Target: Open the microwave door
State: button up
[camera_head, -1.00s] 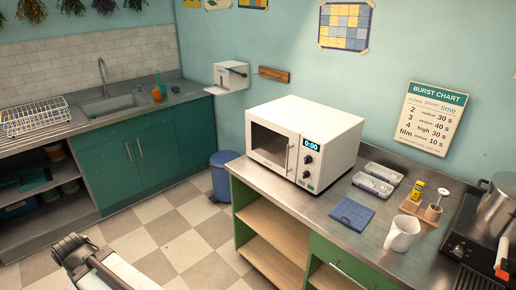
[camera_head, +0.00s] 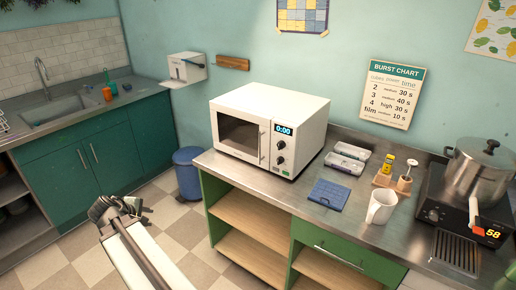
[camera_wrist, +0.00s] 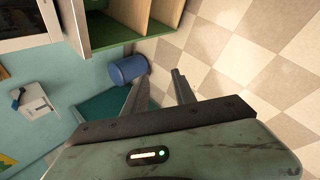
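The white microwave (camera_head: 268,128) stands on the steel counter with its door (camera_head: 240,138) shut. Its vertical handle (camera_head: 262,146) is on the right side of the door, beside a panel with a lit display and two knobs. My gripper (camera_head: 122,207) is at the lower left, over the floor, well apart from the microwave and lower than it. In the wrist view my gripper's two fingers (camera_wrist: 158,88) stand apart with nothing between them. A corner of the microwave (camera_wrist: 30,15) shows at the upper left there.
A pot (camera_head: 478,168) stands on the hob. A blue bin (camera_head: 188,174) stands left of the open green shelves (camera_head: 250,222). The floor in front is clear.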

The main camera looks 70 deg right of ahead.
jog(key=s+d+r+n+g+h+b, duration=0.1)
jog(key=s+d+r+n+h+b, duration=0.25)
jog(key=s+d, duration=0.7)
jog(key=s+d+r+n+g+h, duration=0.1)
jog(key=s+d+r+n+h, duration=0.35)
jog(key=d, duration=0.95)
jog(key=s+d+r+n+g+h+b, duration=0.15)
jog(key=s+d+r+n, duration=0.4)
jog(key=s+d, duration=0.65)
jog(key=shift+t+h, duration=0.35)
jog(key=shift+h, duration=0.1)
jog(key=d, duration=0.8)
jog(key=shift+f, duration=0.4)
jog(key=shift+a, duration=0.1)
jog(key=shift+c, duration=0.3)
grip_shut()
jog(key=shift+a, duration=0.1)
